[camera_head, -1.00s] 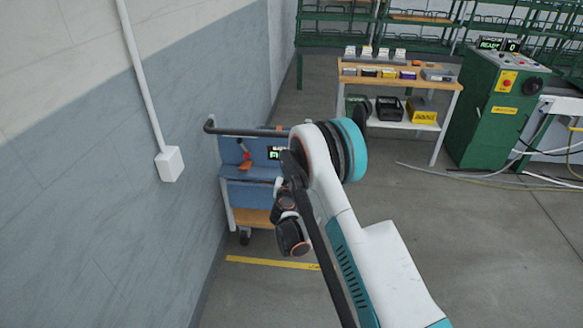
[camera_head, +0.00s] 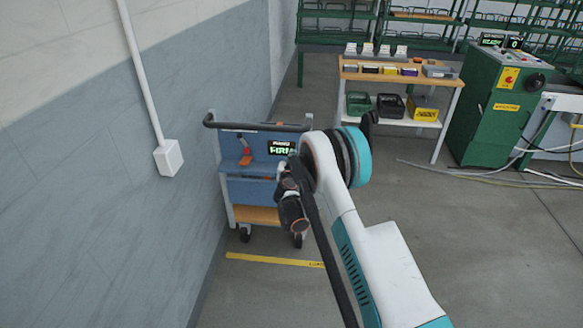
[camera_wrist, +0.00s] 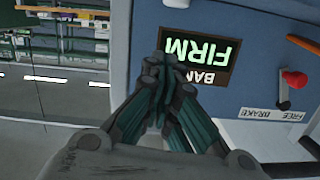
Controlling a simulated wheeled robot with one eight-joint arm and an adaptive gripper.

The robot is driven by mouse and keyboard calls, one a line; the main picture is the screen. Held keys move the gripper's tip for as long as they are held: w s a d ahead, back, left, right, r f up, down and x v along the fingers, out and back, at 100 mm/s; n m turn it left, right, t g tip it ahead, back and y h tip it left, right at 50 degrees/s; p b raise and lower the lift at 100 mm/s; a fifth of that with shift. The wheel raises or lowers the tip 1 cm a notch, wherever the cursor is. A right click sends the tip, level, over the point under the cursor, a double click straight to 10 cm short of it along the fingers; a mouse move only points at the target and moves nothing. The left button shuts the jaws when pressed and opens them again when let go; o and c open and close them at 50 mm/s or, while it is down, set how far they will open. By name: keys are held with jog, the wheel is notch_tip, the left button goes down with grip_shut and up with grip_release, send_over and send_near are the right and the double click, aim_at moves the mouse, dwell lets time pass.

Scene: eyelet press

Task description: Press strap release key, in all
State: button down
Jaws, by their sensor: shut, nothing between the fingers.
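The blue cart (camera_head: 252,190) stands against the left wall. Its dark display (camera_head: 281,147) reads FIRM in green. In the wrist view the display (camera_wrist: 208,52) is upside down, with BAN... and FIRM legible. My gripper (camera_wrist: 165,62) is shut and empty, its fingertips overlapping the display's left part in that view; I cannot tell whether they touch the panel. No key marked strap release is legible; part of the panel is hidden behind my fingers.
A red-knobbed lever (camera_wrist: 293,80) sits beside a FREE BRAKE label (camera_wrist: 270,115). The cart's dark handlebar (camera_head: 255,126) runs along its top.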

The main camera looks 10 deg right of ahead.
jog(key=shift+x, duration=0.95)
jog(key=f+b, duration=0.1)
jog(key=f, duration=0.1)
jog(key=shift+w+a+f+b, duration=0.1)
jog(key=shift+w+f+b, duration=0.15)
jog(key=shift+f+b, duration=0.1)
jog(key=shift+f, duration=0.6)
